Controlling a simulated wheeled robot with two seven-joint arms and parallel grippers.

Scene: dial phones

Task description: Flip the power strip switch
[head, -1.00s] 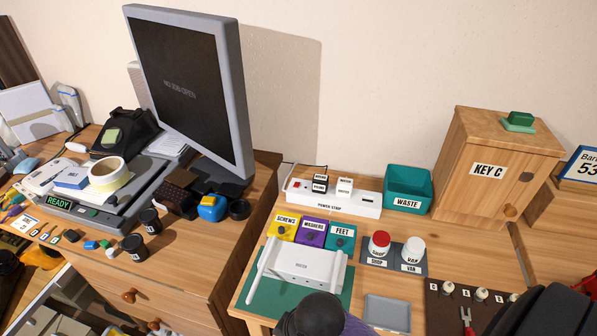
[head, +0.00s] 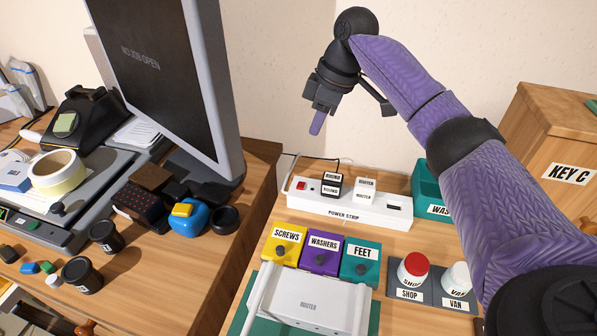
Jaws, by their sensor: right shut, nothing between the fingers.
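The white power strip (head: 345,211) lies at the back of the wooden desk. Its red switch (head: 300,185) is at the left end. A black plug (head: 331,186) and a white plug (head: 364,190) sit in it, right of the switch. My right gripper (head: 316,124) is shut and empty. It points down in front of the wall, well above the strip's left part, apart from it. My left gripper is not in view.
The teal waste bin (head: 427,186) is to the right. The monitor (head: 165,75) rises at left.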

